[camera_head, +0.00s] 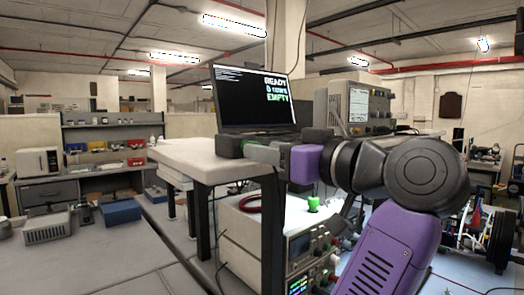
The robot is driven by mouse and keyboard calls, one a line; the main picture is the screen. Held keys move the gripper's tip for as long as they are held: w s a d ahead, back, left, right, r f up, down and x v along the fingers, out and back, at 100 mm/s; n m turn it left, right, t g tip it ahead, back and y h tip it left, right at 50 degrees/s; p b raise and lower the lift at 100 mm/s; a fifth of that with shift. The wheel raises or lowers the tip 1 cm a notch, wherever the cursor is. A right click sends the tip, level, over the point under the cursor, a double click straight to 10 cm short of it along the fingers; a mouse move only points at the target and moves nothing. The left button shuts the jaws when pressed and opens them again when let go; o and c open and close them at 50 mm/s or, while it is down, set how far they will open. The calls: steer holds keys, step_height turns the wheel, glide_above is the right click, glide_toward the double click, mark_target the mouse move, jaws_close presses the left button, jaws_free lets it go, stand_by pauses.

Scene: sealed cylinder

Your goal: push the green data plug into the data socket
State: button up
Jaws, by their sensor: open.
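A small bright green piece (313,204), which looks like the green data plug, stands upright low in the middle, just below my purple wrist. It is on or just behind the top of the grey instrument. My gripper (232,147) is at the end of my arm, pointing left over the white bench, in front of the screen's lower edge. It is open, with nothing seen in it. It is up and to the left of the green piece, well apart from it. I cannot make out the data socket. My arm hides part of the area behind it.
The white bench (185,157) has a dark screen (252,98) reading "READY" and "EMPTY". A grey instrument (270,235) with knobs stands below, with a red cable loop (262,203) on top.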

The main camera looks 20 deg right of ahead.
steer(key=shift+v, duration=2.75)
